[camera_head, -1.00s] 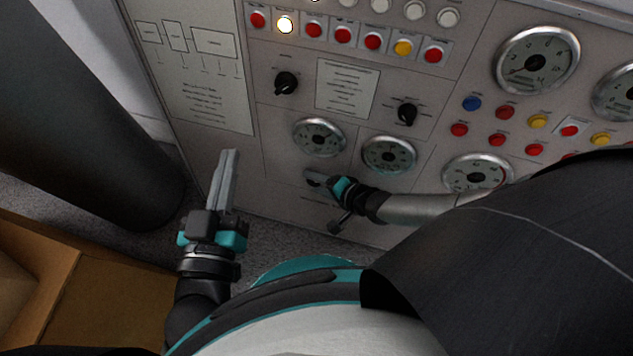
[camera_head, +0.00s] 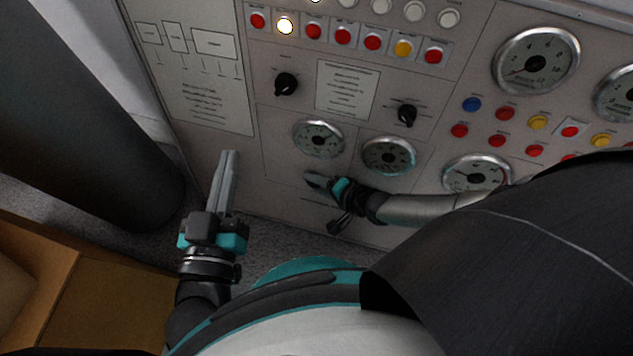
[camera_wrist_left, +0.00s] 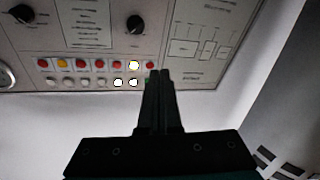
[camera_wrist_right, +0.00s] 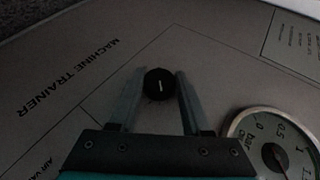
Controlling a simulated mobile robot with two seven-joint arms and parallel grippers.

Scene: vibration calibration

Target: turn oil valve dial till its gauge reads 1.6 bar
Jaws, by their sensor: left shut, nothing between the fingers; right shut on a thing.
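A black round dial (camera_wrist_right: 158,84) with a white mark sits on the grey panel in the right wrist view. My right gripper (camera_wrist_right: 158,92) is shut on it, one finger on each side. The dial's label is not readable here. A round gauge (camera_wrist_right: 277,146) with bar markings from 0 past 1 is beside the dial, cut off by the frame; its reading is not clear. In the head view my right gripper (camera_head: 320,182) is at the lower panel, below two small gauges, and hides the dial. My left gripper (camera_head: 227,157) is shut and empty, left of it.
Small gauges (camera_head: 318,138) and (camera_head: 388,155) sit above my right gripper, with another gauge (camera_head: 477,174) to the right. Black knobs (camera_head: 286,84) and rows of coloured buttons are higher up. A cardboard box (camera_head: 95,305) and a dark column (camera_head: 80,120) stand at left.

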